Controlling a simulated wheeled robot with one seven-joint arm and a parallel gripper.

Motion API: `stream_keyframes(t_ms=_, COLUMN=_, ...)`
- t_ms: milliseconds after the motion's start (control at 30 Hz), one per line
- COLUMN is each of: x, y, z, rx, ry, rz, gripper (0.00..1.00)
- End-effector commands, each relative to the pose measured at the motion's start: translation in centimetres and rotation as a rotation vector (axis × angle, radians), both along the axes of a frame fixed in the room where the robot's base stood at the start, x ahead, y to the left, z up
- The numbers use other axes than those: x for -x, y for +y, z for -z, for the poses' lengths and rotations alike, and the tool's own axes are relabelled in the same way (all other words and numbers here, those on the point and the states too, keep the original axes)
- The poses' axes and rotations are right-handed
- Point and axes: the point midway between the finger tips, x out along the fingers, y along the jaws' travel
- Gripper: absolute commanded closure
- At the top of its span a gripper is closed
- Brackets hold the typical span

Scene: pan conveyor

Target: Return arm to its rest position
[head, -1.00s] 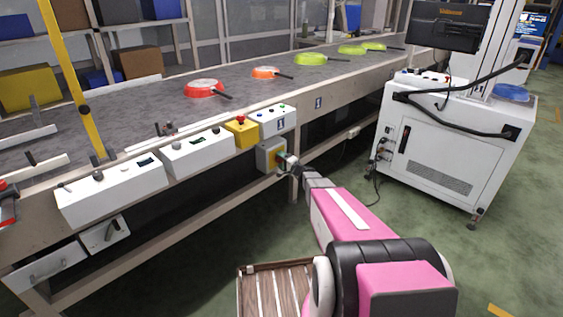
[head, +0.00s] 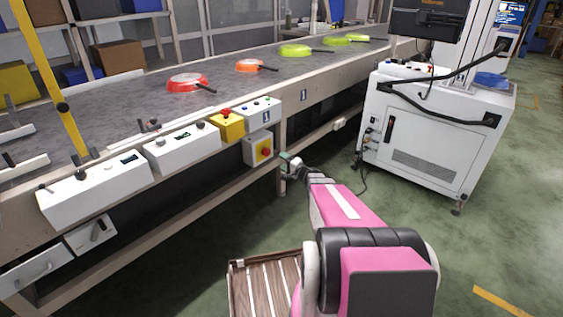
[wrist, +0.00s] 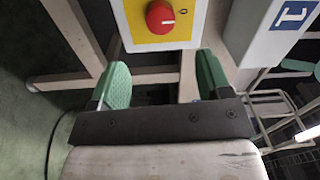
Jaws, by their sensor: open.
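My gripper (head: 287,164) is at the end of my pink arm, just right of a grey box with a yellow panel (head: 261,150) and a red knob (head: 265,152) under the conveyor's edge. In the wrist view my gripper (wrist: 163,82) shows two green fingers spread wide with nothing between them. The red knob (wrist: 160,17) on the yellow panel is beyond the fingertips there. A gap shows between gripper and box in the head view.
The conveyor (head: 140,105) carries a red pan (head: 187,82), an orange pan (head: 250,65) and several green ones. White control boxes (head: 182,147) line its front edge. A white machine cabinet (head: 430,130) stands at the right. Green floor (head: 410,215) is free between.

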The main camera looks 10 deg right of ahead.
Motion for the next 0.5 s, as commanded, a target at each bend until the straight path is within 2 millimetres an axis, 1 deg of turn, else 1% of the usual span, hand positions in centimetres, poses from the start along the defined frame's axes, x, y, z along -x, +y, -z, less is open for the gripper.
stream_keyframes(t_ms=267, x=0.2, y=0.3, z=-0.1, rx=0.007, ry=0.004, rz=-0.01, gripper=0.29)
stream_keyframes(t_ms=367, x=1.0, y=1.5, z=-0.4, rx=0.039, ry=0.019, rz=-0.05, gripper=0.29)
stream_keyframes(t_ms=467, x=2.6, y=3.6, z=-0.7, rx=0.098, ry=0.051, rz=-0.126, gripper=0.29)
stream_keyframes(t_ms=500, x=3.5, y=4.6, z=-0.9, rx=0.129, ry=0.069, rz=-0.164, gripper=0.29)
